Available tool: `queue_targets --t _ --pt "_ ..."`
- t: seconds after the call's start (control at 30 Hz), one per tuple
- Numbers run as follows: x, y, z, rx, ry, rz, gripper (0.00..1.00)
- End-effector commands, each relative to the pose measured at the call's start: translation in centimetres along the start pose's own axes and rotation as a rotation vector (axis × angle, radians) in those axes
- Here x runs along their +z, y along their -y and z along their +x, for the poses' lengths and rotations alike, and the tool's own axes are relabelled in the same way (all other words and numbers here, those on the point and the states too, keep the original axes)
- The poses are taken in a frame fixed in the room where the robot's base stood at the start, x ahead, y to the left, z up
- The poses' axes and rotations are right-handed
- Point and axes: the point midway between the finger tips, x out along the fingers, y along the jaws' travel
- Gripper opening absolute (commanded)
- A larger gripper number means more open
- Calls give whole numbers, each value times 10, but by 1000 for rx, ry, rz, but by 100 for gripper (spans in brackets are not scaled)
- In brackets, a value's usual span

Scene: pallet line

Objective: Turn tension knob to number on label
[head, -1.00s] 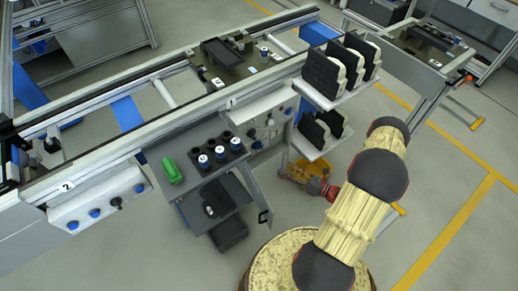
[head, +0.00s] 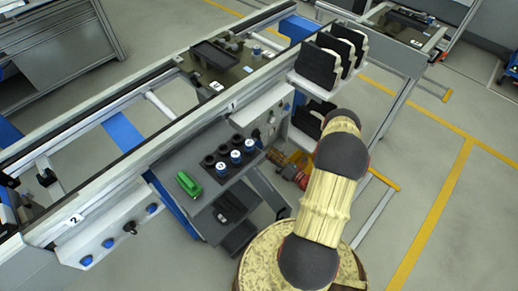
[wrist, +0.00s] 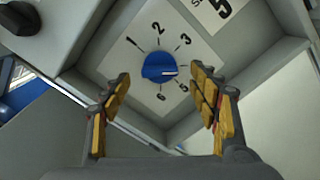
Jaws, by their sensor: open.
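In the wrist view a round blue knob (wrist: 156,68) sits on a white dial plate (wrist: 118,66) printed with numbers. I read 1, 2, 3 and 6; the right finger covers part of the right side. A label (wrist: 222,10) with a large 5 is above right, cut off by the frame edge. My gripper (wrist: 160,76) is open, one finger on each side of the knob; I cannot tell whether either touches it. In the head view my gripper (head: 286,166) is partly hidden by my arm.
A black knob (wrist: 28,17) is at the wrist view's upper left. In the head view, a shelf of black parts (head: 322,70) stands above my gripper. A grey tray (head: 203,166) with blue-topped pieces and a green object (head: 188,183) is to its left. Open floor lies right.

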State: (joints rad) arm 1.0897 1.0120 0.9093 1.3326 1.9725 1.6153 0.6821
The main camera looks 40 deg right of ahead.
Motion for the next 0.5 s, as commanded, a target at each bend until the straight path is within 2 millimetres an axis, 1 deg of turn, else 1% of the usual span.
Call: queue_targets --t 0.03,0.2,0.33,0.5 --pt "-2 0 9 4 -4 -1 61" --pt "-2 0 33 3 -3 -2 61" --pt "-1 0 44 2 -3 -1 61" --pt "0 0 48 0 -1 0 61"
